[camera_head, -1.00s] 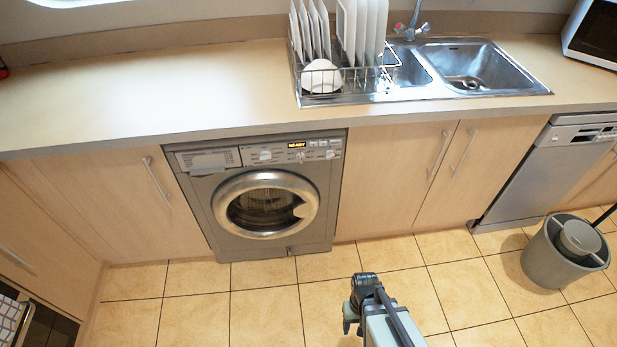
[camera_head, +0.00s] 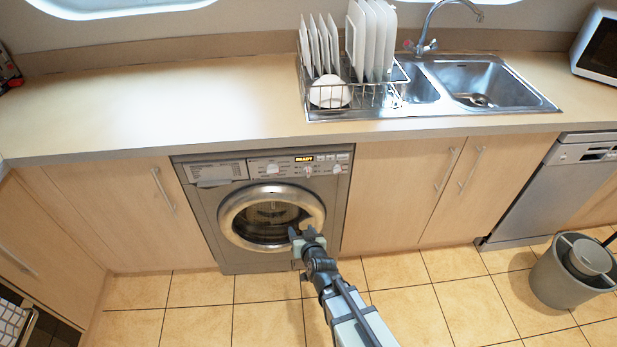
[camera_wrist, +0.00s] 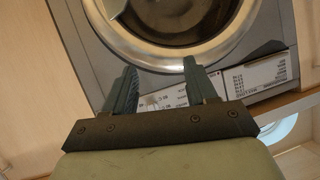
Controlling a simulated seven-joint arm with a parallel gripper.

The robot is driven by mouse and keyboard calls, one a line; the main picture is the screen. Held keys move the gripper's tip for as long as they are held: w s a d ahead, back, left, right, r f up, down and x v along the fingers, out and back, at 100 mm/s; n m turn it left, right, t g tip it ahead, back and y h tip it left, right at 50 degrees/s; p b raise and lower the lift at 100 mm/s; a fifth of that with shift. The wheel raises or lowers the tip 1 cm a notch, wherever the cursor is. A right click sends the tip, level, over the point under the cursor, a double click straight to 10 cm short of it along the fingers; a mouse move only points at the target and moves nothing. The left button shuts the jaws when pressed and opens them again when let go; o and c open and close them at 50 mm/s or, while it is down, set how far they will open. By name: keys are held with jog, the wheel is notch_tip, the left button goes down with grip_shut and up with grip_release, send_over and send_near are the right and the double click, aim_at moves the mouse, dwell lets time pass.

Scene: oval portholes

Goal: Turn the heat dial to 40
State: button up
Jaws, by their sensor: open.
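The washing machine (camera_head: 207,216) stands under the counter, with a round glass door. Its control panel (camera_head: 296,169) runs along the top, with a lit "READY" display (camera_head: 304,159) and small round dials, one left of centre (camera_head: 271,169) and one at the right (camera_head: 336,170). Dial labels are too small to read, so I cannot tell which is for heat. My gripper (camera_head: 303,232) is open and empty in front of the door's lower right edge, below the panel. In the wrist view, my gripper (camera_wrist: 160,80) has its fingers apart, with part of the panel (camera_wrist: 258,80) behind them.
The counter (camera_head: 150,100) overhangs the machine. A dish rack (camera_head: 350,100) with plates stands beside the sink (camera_head: 485,85). Cupboards flank the machine. A dishwasher (camera_head: 545,190) and a grey bin (camera_head: 556,281) are at the right. The tiled floor in front is mostly clear.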

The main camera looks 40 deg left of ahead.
aim_at(308, 175)
jog(key=w+d+r+t+y, duration=0.1)
jog(key=w+r+t, duration=0.1)
jog(key=r+t, duration=0.15)
jog(key=w+r+t+y, duration=0.1)
jog(key=w+r+t, duration=0.15)
jog(key=r, duration=0.25)
jog(key=x, duration=1.3)
jog(key=shift+w+a+f, duration=0.15)
jog(key=shift+w+a, duration=0.1)
jog(key=c, duration=1.1)
jog(key=shift+o, duration=0.2)
jog(key=shift+m, duration=0.5)
